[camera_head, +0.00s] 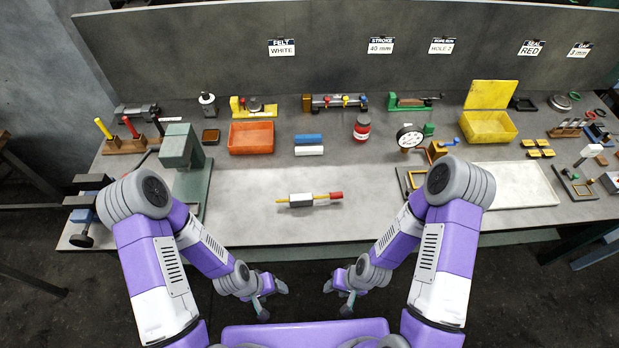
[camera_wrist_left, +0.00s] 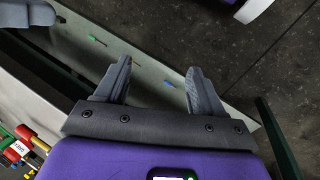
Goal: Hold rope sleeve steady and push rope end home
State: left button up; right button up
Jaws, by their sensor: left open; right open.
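A light grey sleeve (camera_head: 300,200) lies on the bench in the middle front. A yellow rope (camera_head: 282,201) shows at its left end, and a yellow length runs out on its right to a red end piece (camera_head: 336,195). I cannot tell how far the rope sits inside the sleeve. My left gripper (camera_head: 271,300) is open and empty, low in front of the bench edge, below and left of the sleeve. Its two spread fingers also show in the left wrist view (camera_wrist_left: 160,88). My right gripper (camera_head: 337,297) is open and empty, in front of the bench edge, below the sleeve.
A green press (camera_head: 181,150) stands left of the sleeve. A white tray (camera_head: 515,190) lies at the right. An orange bin (camera_head: 251,138), a red jar (camera_head: 362,127) and a dial gauge (camera_head: 409,137) stand behind. Bare bench surrounds the sleeve.

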aim_at(335, 195)
jog(key=z, duration=1.8)
jog(key=k, duration=0.8)
jog(key=u, duration=1.2)
jog(key=i, duration=1)
